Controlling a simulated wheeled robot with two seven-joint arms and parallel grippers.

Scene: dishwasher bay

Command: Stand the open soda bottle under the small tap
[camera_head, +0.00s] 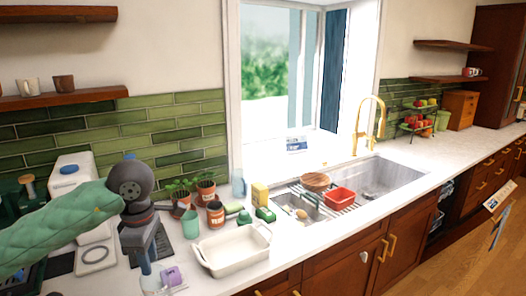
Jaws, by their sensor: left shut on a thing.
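My left gripper (147,265) points down over the counter at the front left, with its arm coming in from the left in a green quilted sleeve. It is shut on a clear, pale object with a purple label (174,276), which looks like the soda bottle. Its top is partly hidden by the fingers, and I cannot tell if it touches the counter. A white appliance (72,176) with a round ring on its base (96,256) stands left of the gripper. I cannot clearly make out a small tap; a tall gold tap (380,106) rises behind the sink. My right gripper is out of view.
A white baking dish (234,252) lies right of the gripper. A teal cup (190,224), a brown jar (215,214) and potted plants (206,188) stand behind it. The sink (385,180) is further right, with a red tub (340,196) on its rack.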

